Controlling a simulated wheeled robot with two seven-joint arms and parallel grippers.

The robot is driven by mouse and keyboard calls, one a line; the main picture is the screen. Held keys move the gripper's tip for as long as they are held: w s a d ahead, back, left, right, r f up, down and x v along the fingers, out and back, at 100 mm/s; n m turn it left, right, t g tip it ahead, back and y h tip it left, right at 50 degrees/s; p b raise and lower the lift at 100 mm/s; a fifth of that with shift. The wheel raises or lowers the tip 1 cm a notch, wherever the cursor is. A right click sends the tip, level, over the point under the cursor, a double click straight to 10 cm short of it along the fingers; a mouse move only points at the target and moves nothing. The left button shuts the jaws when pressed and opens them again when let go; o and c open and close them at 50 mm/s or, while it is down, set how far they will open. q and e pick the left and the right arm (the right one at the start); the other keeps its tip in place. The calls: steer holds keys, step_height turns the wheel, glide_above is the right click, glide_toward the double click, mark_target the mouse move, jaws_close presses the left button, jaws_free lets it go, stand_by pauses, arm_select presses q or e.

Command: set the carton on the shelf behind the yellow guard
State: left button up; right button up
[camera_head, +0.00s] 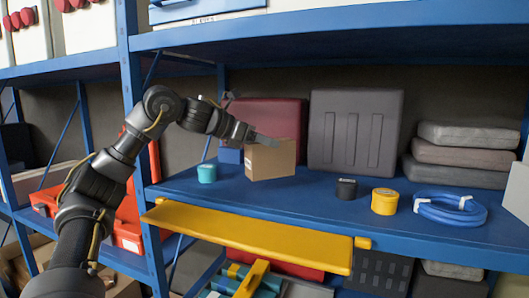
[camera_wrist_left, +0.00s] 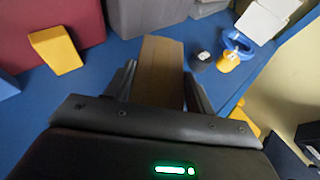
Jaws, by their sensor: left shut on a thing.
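The carton (camera_head: 270,162), a plain brown box with a small white label, is upright at the blue shelf (camera_head: 320,197), behind the yellow guard (camera_head: 255,237) that runs along the front edge. My left gripper (camera_head: 262,141) reaches in from the left and is shut on the carton near its top. In the left wrist view the carton (camera_wrist_left: 160,65) lies between the two fingers (camera_wrist_left: 158,88). I cannot tell whether its base touches the shelf or hovers just above. My right gripper is not in view.
A teal tub (camera_head: 207,173) stands left of the carton. A black tub (camera_head: 346,189), yellow tub (camera_head: 384,201) and blue hose coil (camera_head: 449,208) are to the right. Dark red (camera_head: 275,118) and grey cases (camera_head: 355,130) stand behind. A yellow wedge (camera_wrist_left: 55,50) shows in the wrist view.

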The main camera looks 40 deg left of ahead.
mark_target(265, 154)
arm_select(q)
steer(key=shift+w+f, duration=0.1)
steer(key=shift+w, duration=0.05)
steer(key=f, duration=0.3)
steer(key=shift+w+a+f+p, duration=0.1)
steer(key=shift+w+f+p, duration=0.15)
steer(key=shift+p, duration=0.15)
steer(key=shift+a+f, duration=0.15)
steer(key=shift+d+f, duration=0.1)
steer(key=shift+d, duration=0.1)
steer(key=o, duration=1.5)
steer(key=shift+a, duration=0.1)
steer(key=shift+c, duration=0.2)
